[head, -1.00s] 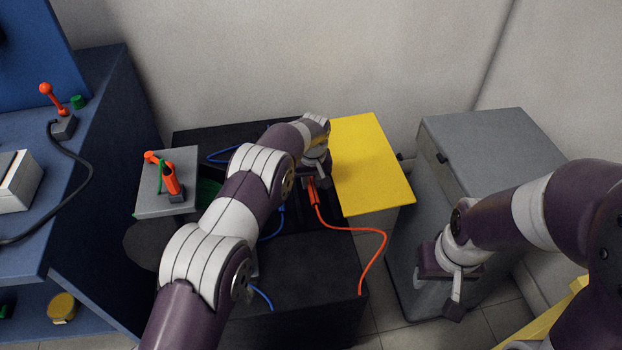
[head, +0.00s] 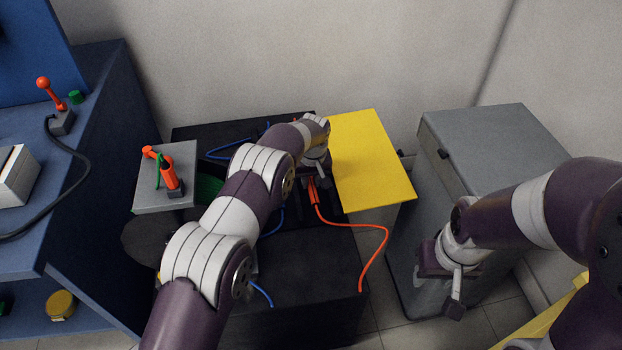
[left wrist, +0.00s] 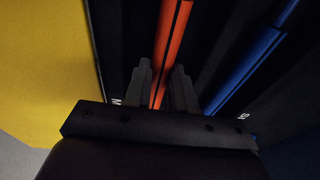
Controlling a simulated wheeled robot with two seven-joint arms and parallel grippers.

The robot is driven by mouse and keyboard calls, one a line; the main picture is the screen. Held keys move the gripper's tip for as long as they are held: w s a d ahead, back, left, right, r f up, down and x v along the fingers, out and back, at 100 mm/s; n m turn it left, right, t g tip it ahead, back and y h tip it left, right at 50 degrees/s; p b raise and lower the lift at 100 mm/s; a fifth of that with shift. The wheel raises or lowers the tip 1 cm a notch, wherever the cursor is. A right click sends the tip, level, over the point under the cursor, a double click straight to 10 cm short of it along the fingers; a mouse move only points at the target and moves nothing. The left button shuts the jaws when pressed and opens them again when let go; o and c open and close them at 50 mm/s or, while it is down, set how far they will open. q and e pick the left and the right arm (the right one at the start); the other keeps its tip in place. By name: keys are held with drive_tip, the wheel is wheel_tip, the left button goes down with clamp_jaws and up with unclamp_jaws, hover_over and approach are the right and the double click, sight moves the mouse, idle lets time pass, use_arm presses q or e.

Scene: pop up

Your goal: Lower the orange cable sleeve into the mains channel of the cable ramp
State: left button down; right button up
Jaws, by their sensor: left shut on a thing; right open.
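The orange cable sleeve (head: 314,193) is between the fingers of my left gripper (head: 311,181), which is shut on it over the black cable ramp (head: 300,262). In the left wrist view the sleeve (left wrist: 172,35) runs straight away between the two fingertips (left wrist: 160,85), along the dark channel beside the letter M. I cannot tell whether it is inside the channel or just above it. A thin orange cable (head: 384,243) trails from the sleeve over the ramp's right edge. My right gripper (head: 455,292) is open and empty, low at the right.
A blue sleeve (left wrist: 245,65) lies in a neighbouring lane, to the right in the wrist view. The yellow lid (head: 368,160) lies open to the right. A grey box (head: 495,150) stands beyond it. A blue bench (head: 110,150) and small grey stand (head: 150,200) are left.

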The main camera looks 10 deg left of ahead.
sight(312, 187)
use_arm(q)
drive_tip(key=shift+f, duration=0.15)
drive_tip(key=c, duration=0.8)
unclamp_jaws()
drive_tip(key=shift+c, duration=0.2)
wheel_tip(312, 187, up, 13)
drive_tip(key=s+p, duration=0.2)
drive_tip(key=p, duration=0.2)
drive_tip(key=shift+d+f, duration=0.2)
drive_tip(key=shift+d, duration=0.05)
